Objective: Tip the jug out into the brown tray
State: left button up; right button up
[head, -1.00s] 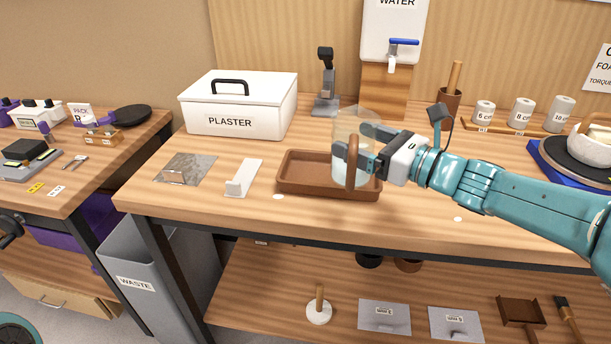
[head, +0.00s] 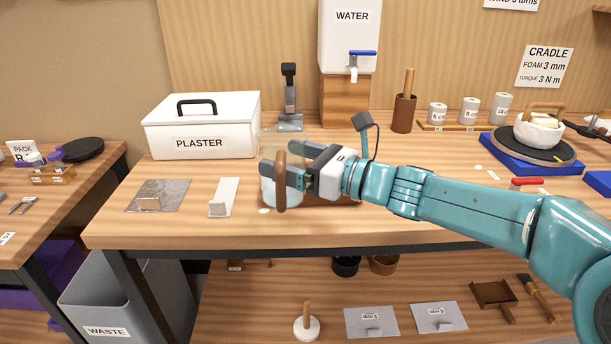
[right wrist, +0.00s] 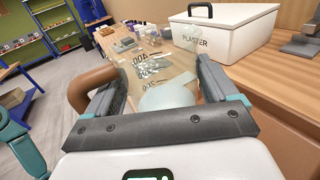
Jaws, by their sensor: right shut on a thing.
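The clear jug (head: 267,172) with a brown handle (head: 281,187) is held in my right gripper (head: 283,160), which is shut on it. The jug looks roughly upright, with something pale in its lower part. It is in front of or over the left end of the brown tray (head: 338,199); I cannot tell its height above it. My gripper and the jug hide much of the tray. In the right wrist view the jug (right wrist: 150,72) shows dark markings and a pale content between my fingers. My left gripper is not in view.
A white plaster box (head: 203,140) stands behind and left. A grey plate (head: 160,196) and a white scoop-like piece (head: 223,197) lie left of the tray. A water dispenser (head: 348,40) is behind. Clear bench lies right of the tray.

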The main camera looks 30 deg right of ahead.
aim_at(293, 139)
jog(key=shift+w+d+r+m+p, duration=0.15)
jog(key=shift+d+r+m+p, duration=0.55)
jog(key=shift+p, duration=0.5)
jog(key=shift+w+d+f+m+p, duration=0.2)
jog(key=shift+f+m+p, duration=0.1)
jog(key=shift+m+p, duration=0.25)
jog(key=shift+w+d+f+m+p, duration=0.15)
jog(key=shift+f+m+p, duration=0.1)
jog(key=shift+m+p, duration=0.3)
notch_tip(293, 139, up, 9)
jog(key=a+p, duration=0.1)
jog(key=p, duration=0.6)
jog(key=shift+s, duration=0.2)
jog(key=shift+m, duration=0.8)
jog(key=shift+f+b, duration=1.7)
jog(key=shift+f, duration=1.15)
jog(key=shift+f, duration=0.15)
